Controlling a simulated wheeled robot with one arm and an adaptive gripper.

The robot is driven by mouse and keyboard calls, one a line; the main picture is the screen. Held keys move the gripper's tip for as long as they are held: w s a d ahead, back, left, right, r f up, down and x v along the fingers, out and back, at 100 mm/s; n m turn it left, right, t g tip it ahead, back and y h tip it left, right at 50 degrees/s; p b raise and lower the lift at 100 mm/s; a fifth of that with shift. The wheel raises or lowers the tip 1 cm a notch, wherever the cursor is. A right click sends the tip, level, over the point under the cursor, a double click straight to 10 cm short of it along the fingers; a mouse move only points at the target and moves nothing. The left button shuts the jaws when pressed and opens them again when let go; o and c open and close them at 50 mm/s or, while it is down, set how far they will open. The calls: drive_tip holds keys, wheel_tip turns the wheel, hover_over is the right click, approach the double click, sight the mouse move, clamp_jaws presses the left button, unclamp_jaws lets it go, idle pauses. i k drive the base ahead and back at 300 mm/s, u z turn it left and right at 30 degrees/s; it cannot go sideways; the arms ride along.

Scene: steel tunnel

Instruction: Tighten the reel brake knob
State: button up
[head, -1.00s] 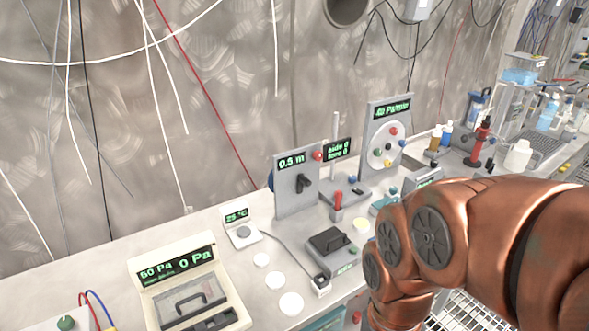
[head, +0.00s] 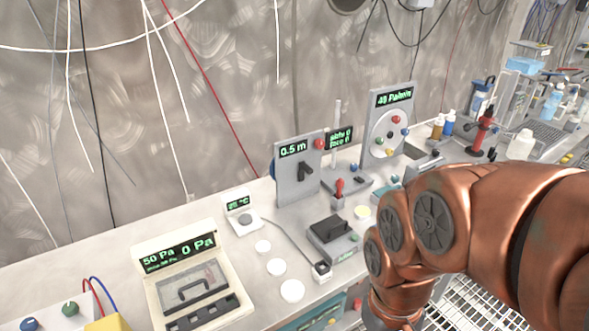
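A grey upright panel (head: 294,188) with a green "0.5 m" display stands on the bench near the middle of the head view. A black knob (head: 306,171) is on its face. A blue round edge, perhaps of a reel, shows behind the panel's left side. I cannot tell from the picture how tight the knob is. My copper arm comes in from the right and bends down at the lower right, to the right of the panel and apart from it. My gripper is out of the picture.
A red-handled lever (head: 339,187) and a black-topped box (head: 333,238) stand close by the panel. A dial panel (head: 386,122) is behind on the right. A cream pressure unit (head: 190,275) and white discs (head: 292,291) are at the front. Cables hang on the wall.

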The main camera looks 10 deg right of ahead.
sight(319, 142)
drive_tip(key=u, duration=0.2)
drive_tip(key=k, duration=0.4)
drive_tip(key=u, duration=1)
drive_tip(key=i, duration=0.8)
drive_tip(key=z, duration=0.45)
